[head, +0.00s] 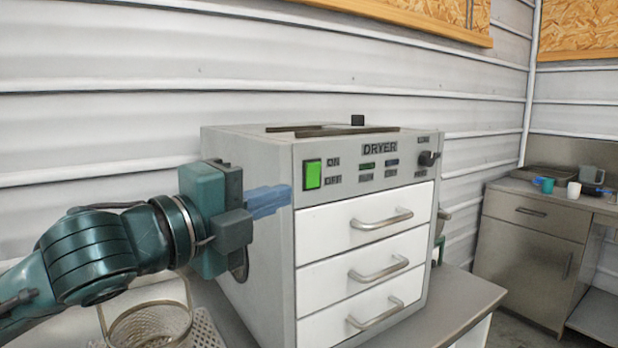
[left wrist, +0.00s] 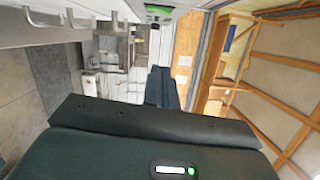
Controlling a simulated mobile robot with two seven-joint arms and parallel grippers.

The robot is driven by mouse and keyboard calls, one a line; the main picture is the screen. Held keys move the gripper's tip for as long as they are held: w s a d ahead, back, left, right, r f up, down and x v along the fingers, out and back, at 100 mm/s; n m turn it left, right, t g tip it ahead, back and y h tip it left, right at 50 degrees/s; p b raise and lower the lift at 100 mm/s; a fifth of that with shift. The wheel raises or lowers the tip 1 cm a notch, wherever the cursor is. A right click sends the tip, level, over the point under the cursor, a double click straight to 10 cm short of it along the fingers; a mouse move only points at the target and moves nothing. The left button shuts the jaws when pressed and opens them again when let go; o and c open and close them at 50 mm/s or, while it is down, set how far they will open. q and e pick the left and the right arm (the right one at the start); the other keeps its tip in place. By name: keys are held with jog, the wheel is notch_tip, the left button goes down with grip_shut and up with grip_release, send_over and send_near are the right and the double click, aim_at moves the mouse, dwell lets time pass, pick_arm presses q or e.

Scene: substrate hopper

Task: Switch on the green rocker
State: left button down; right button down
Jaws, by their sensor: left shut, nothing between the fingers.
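The green rocker (head: 312,174) is a lit-looking upright rectangle at the left end of the dryer's front panel, beside the ON and OFF labels. Its tilt is too small to tell. My left gripper (head: 286,200) is shut and empty, with its blue fingers pointing right at the dryer's front left edge, just left of and slightly below the rocker. I cannot tell whether the fingers touch the dryer. In the left wrist view the closed fingers (left wrist: 161,88) point up the picture. A green patch shows at the top edge there, but I cannot tell whether it is the rocker.
The grey dryer (head: 250,240) has three white drawers with protruding handles (head: 382,219) below the panel. A black knob (head: 428,158) is at the panel's right. A wire basket (head: 150,322) stands below my left arm. A cabinet with cups (head: 530,245) is at the far right.

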aim_at(309, 172)
pick_arm(q)
jog(key=w+d, duration=0.1)
jog(key=w, duration=0.2)
jog(key=w+d+p, duration=0.1)
jog(key=w+d, duration=0.1)
jog(key=w, duration=0.2)
jog(key=w+d+p, duration=0.1)
jog(key=w, duration=0.2)
jog(key=shift+w+d+r, duration=0.15)
jog(key=shift+d+r, duration=0.1)
jog(key=shift+r, duration=0.15)
jog(key=shift+w+a, duration=0.2)
jog(key=shift+w, duration=0.15)
pick_arm(e)
jog(key=shift+d+r, duration=0.15)
jog(key=shift+r, duration=0.45)
jog(key=shift+s, duration=0.1)
pick_arm(q)
jog(key=shift+p, duration=0.3)
